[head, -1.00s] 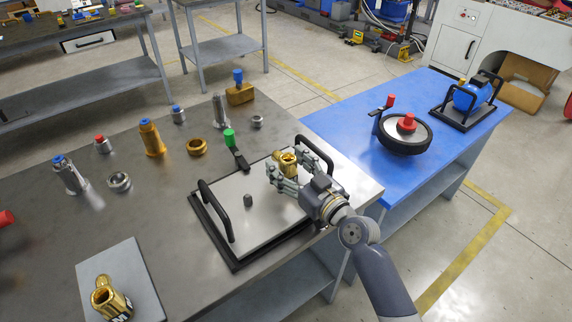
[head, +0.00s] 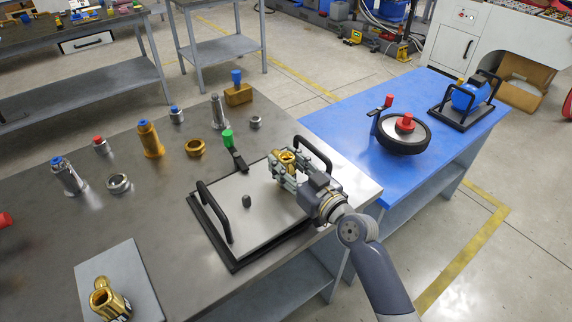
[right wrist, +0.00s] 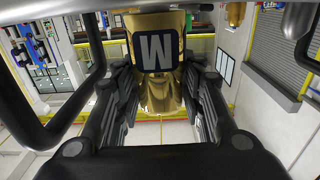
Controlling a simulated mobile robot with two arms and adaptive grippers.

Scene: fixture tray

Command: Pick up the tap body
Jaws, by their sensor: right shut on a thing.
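A brass tap body (head: 286,159) stands at the right part of the fixture tray (head: 217,240), a pale plate with a black frame and two black handles. My right gripper (head: 286,174) is shut on it, with fingers on both sides. In the right wrist view the shiny gold tap body (right wrist: 158,92) sits between the fingers and shows a dark square with a white letter. Whether it touches the plate cannot be told. A similar brass body (head: 107,298) lies on a grey plate (head: 137,262) at lower left. My left gripper is not in view.
The tray's black handles (head: 213,212) and (head: 313,153) rise at its sides, one close to my gripper. Several cartridges and rings stand behind. A blue table (head: 345,121) with a wheel (head: 404,136) is at right.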

